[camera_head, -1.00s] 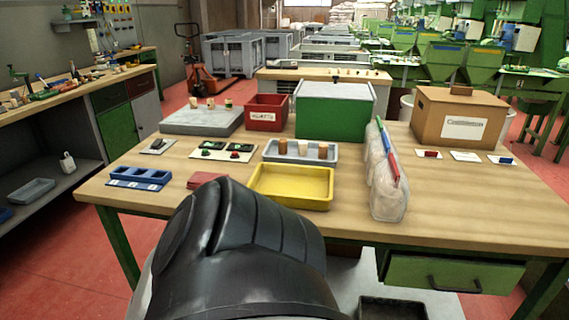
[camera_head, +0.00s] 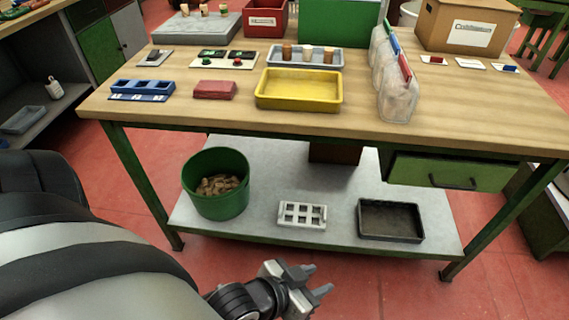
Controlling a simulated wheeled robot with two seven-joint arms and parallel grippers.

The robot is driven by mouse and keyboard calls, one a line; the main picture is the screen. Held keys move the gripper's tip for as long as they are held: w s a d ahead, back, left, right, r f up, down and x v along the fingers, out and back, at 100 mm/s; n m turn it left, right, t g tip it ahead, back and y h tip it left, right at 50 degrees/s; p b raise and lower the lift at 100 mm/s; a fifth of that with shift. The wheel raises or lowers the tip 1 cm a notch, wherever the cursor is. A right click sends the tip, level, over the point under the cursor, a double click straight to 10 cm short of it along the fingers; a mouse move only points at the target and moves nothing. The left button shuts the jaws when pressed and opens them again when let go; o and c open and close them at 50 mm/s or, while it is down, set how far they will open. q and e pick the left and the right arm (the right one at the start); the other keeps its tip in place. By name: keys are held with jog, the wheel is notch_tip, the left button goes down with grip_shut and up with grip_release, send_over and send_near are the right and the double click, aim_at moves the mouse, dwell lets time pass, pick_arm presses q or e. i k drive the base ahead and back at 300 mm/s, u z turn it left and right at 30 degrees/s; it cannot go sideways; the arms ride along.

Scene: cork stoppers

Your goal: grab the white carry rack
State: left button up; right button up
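The white carry rack (camera_head: 301,226) is a small low block with two rows of square openings. It lies on the grey lower shelf under the workbench, between a green bucket and a black tray. Its openings look empty. My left gripper (camera_head: 318,281) is at the bottom centre, in front of the shelf and nearer to me than the rack. Its two fingers point right and stand apart, with nothing between them. It does not touch the rack. My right gripper is not in view.
The green bucket (camera_head: 216,200) with corks stands left of the rack, and the black tray (camera_head: 391,236) lies right. The wooden benchtop (camera_head: 215,118) overhangs the shelf (camera_head: 255,150). A green drawer (camera_head: 450,173) hangs at the right. A yellow tray (camera_head: 298,104) sits on the bench.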

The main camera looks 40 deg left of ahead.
aim_at(297, 215)
jog(key=u, duration=3.1)
jog(key=i, duration=1.35)
jog(key=z, duration=2.3)
jog(key=i, duration=0.5)
jog(key=u, duration=0.1)
